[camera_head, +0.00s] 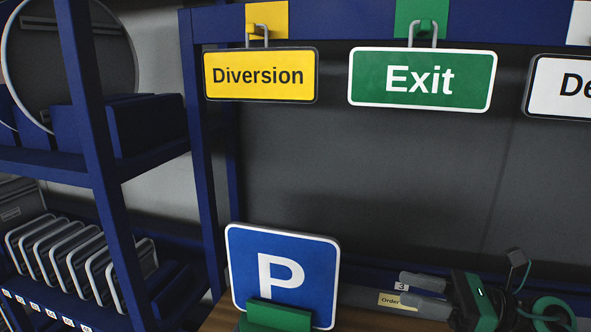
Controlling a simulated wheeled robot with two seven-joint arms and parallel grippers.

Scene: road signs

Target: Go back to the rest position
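My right gripper (412,293) is at the lower right, pointing left. Its two grey fingers look apart, with nothing seen between them. A blue square parking sign (250,262) with a white P stands upright in a green holder (275,315) on a wooden surface, left of the gripper and clear of it. My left gripper is not in view. A yellow Diversion sign (258,92) and a green Exit sign (375,80) hang from hooks on the blue rack's top bar.
A white sign (565,85), cut off by the right edge, also hangs from the bar. A blue shelf (95,130) at left holds a row of panels (55,255) and a round sign (70,60). A small Order label (389,299) lies near my gripper's tips.

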